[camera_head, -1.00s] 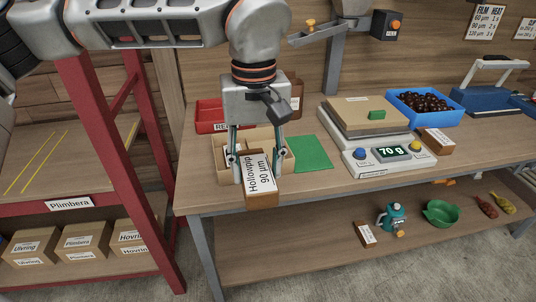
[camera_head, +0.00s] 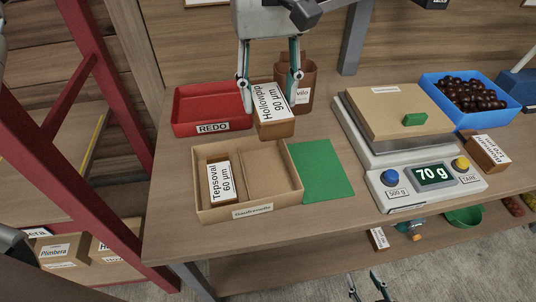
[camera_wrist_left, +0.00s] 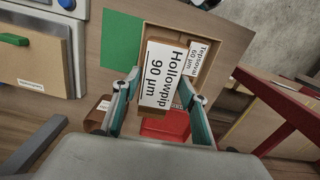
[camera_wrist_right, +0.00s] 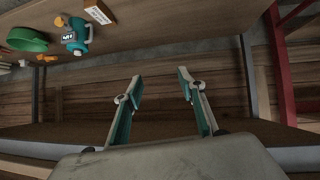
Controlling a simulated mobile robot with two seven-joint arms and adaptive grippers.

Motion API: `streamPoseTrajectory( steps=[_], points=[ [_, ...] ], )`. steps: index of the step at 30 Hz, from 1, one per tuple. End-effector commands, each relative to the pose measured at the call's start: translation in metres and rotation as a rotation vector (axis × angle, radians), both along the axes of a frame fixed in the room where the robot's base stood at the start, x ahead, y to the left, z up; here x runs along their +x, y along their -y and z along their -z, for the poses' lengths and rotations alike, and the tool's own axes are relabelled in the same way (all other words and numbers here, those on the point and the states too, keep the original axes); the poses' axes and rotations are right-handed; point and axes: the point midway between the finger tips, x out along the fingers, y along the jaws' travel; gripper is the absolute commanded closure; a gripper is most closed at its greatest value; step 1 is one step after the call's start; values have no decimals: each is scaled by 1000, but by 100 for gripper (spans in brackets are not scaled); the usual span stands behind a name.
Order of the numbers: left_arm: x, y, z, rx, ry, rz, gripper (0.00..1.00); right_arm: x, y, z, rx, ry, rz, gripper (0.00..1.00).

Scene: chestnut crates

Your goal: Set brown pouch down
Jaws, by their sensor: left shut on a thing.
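A brown pouch (camera_head: 275,129) with a white label reading "Hollowpip 90 µm" is in my left gripper (camera_head: 270,103). In the head view it appears between the red REDO tray and the green mat, behind the cardboard crate (camera_head: 212,214). In the left wrist view the pouch (camera_wrist_left: 160,75) sits between the fingers and overlaps the crate. The crate has two compartments; the left one holds a "Tepsoval 60 µm" pouch (camera_head: 220,184), the right one looks empty. My right gripper (camera_wrist_right: 157,88) is open and empty, low in front of the bench.
The red REDO tray (camera_head: 190,105) and a brown container (camera_head: 306,80) stand behind. A green mat (camera_head: 320,170) lies right of the crate. Further right are the scale (camera_head: 400,187) reading 70 g, a blue chestnut crate (camera_head: 510,112) and another labelled pouch (camera_head: 484,150).

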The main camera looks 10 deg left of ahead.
Motion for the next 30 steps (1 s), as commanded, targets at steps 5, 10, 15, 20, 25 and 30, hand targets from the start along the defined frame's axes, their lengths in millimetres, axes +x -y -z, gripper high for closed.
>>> streamPoseTrajectory(
  steps=[5,10,15,20,25,30],
  points=[
    [-1,0,10,1,-3,1,84,-2,0,3,0,-5,0,60],
    [-1,0,48,1,-7,2,84,-9,0,14,-2,-22,-1,60],
    [-2,0,89,0,-7,1,84,-13,1,21,-6,-32,-2,60],
    [-1,0,126,0,-4,2,84,-9,1,18,-8,-24,-2,60],
    [-1,0,151,0,-2,0,84,-4,1,12,-8,-8,-2,60],
    [0,0,160,-1,0,0,84,-3,2,12,-9,-7,-2,60]
  ],
)
